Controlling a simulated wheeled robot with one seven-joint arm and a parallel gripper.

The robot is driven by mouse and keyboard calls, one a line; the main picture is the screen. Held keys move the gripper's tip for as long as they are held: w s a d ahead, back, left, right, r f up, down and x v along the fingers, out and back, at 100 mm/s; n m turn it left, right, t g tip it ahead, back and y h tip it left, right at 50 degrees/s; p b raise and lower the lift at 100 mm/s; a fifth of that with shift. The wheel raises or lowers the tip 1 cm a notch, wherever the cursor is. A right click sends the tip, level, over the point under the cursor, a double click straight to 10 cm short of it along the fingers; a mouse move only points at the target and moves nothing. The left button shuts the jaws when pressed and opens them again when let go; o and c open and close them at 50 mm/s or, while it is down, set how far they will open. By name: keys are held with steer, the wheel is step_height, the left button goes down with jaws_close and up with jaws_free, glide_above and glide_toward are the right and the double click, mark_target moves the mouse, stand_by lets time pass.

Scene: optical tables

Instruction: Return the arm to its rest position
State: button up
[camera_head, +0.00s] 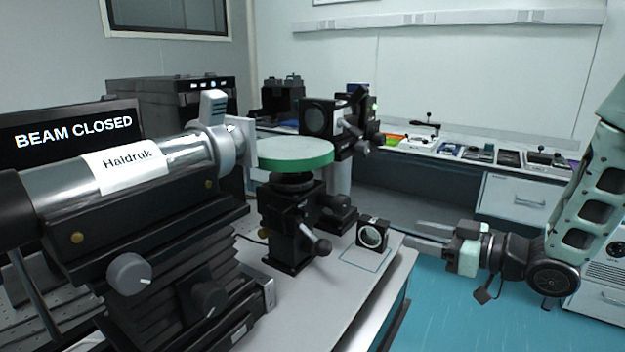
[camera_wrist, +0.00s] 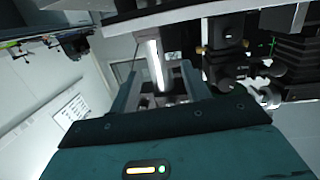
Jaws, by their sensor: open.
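My gripper (camera_head: 432,237) is at the right in the head view, past the table's right edge and over the blue floor. Its two fingers point left toward the table and stand apart with nothing between them. My arm comes down from the upper right to it. In the wrist view my gripper (camera_wrist: 163,95) shows its fingers at the middle, with no object between them that I can make out. A small black square mount with a round lens (camera_head: 372,234) stands on the table to the left of the fingertips, apart from them.
The optical table (camera_head: 335,300) carries a silver cylinder labelled Haldruk (camera_head: 150,165), a green round platform (camera_head: 295,153) on a black stage, and a black optic mount (camera_head: 325,118). A back counter holds small trays (camera_head: 480,153). Blue floor (camera_head: 450,315) is open below my gripper.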

steer(key=s+d+f+m+g+h, duration=0.25)
steer(key=d+m+h, duration=0.25)
steer(key=d+h, duration=0.45)
steer(key=s+a+m+g+h, duration=0.3)
steer(key=s+m+g, duration=0.25)
steer(key=s, duration=0.75)
steer(key=s+a+r+n+g+p, duration=0.1)
steer(key=s+a+r+n+p, duration=0.1)
steer(key=s+a, duration=0.4)
steer(key=s+a+r+n+g+p, duration=0.2)
steer(key=s+a+n, duration=0.4)
steer(key=a, duration=0.5)
step_height(320, 180, up, 3)
steer(key=shift+s+a+f+y+p, duration=0.1)
steer(key=shift+s+a+y+p, duration=0.35)
steer(key=shift+p, duration=0.4)
steer(key=shift+d, duration=0.1)
